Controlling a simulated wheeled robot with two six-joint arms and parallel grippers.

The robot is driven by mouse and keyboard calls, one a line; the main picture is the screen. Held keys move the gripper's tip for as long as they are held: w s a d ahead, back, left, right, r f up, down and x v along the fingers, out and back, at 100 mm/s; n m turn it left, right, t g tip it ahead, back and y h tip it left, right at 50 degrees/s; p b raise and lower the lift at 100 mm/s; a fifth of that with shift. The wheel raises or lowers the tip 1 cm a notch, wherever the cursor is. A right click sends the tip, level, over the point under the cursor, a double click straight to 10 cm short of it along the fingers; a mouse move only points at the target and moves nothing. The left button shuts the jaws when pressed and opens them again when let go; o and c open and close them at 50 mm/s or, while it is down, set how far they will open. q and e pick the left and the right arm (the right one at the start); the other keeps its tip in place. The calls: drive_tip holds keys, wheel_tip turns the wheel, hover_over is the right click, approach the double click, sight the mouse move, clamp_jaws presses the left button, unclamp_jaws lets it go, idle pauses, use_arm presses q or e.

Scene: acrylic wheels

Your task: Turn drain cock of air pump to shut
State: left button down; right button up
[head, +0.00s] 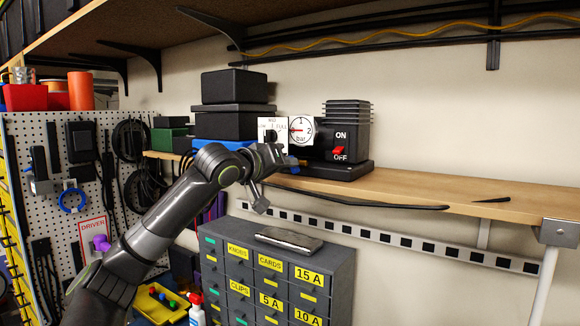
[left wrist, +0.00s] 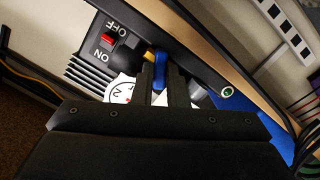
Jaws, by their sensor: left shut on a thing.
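The air pump (head: 348,132) is a black unit with a finned top, a red ON/OFF switch and a white round gauge (head: 302,130), standing on the wooden shelf. In the left wrist view the pump (left wrist: 92,62) appears turned over. The drain cock has a blue handle (left wrist: 160,72) and a yellow brass-coloured stem (left wrist: 149,53) low at the pump's edge. My left gripper (head: 290,162), also in the left wrist view (left wrist: 161,80), is shut on the blue handle, one finger on each side. In the head view the gripper mostly hides the cock. My right gripper is out of view.
Black boxes (head: 234,105) stand left of the pump on the shelf (head: 400,188). The shelf right of the pump is mostly clear, with a small black item (head: 492,199).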

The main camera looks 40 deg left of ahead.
use_arm(q)
drive_tip(key=shift+m, duration=0.9)
drive_tip(key=shift+d, duration=0.1)
drive_tip(key=m+y, duration=0.1)
drive_tip(key=m, duration=0.2)
drive_tip(key=c, duration=1.3)
unclamp_jaws()
drive_tip(key=shift+m, duration=0.3)
drive_tip(key=s+b, duration=0.4)
drive_tip(key=s+d+b, duration=0.1)
drive_tip(key=s+b, duration=0.1)
drive_tip(key=s, duration=0.1)
